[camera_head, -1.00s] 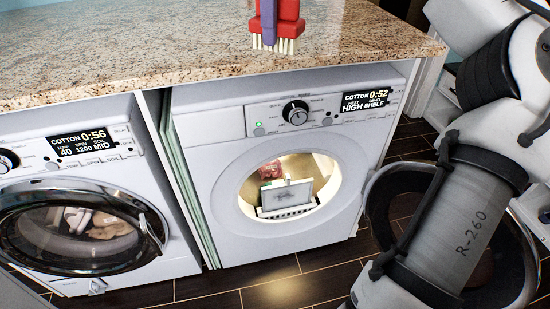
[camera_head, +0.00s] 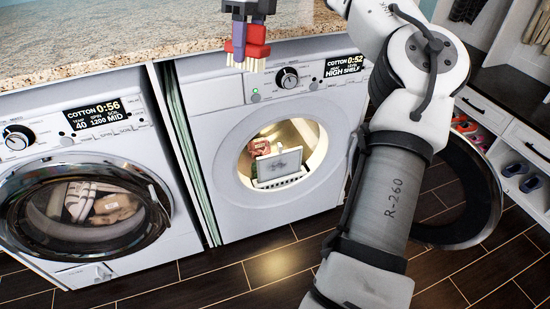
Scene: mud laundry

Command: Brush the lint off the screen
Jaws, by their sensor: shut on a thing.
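My gripper (camera_head: 247,9) is at the top edge of the view, shut on a red and purple brush (camera_head: 256,40) with pale bristles pointing down. The brush hangs in front of the right machine's upper front, left of its dial and well above the door opening. The screen (camera_head: 279,164), a pale framed panel with a small grey patch on it, stands tilted inside the lit drum, at the mouth of the opening. A slotted strip shows below the screen. A reddish item (camera_head: 257,147) lies behind it, partly hidden.
The right machine's round door (camera_head: 458,190) is swung open to the right, behind my arm. The left washer's door (camera_head: 85,208) is shut. A granite counter (camera_head: 120,40) lies above both machines. Shoe shelves (camera_head: 510,165) stand at the right. The floor in front is clear.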

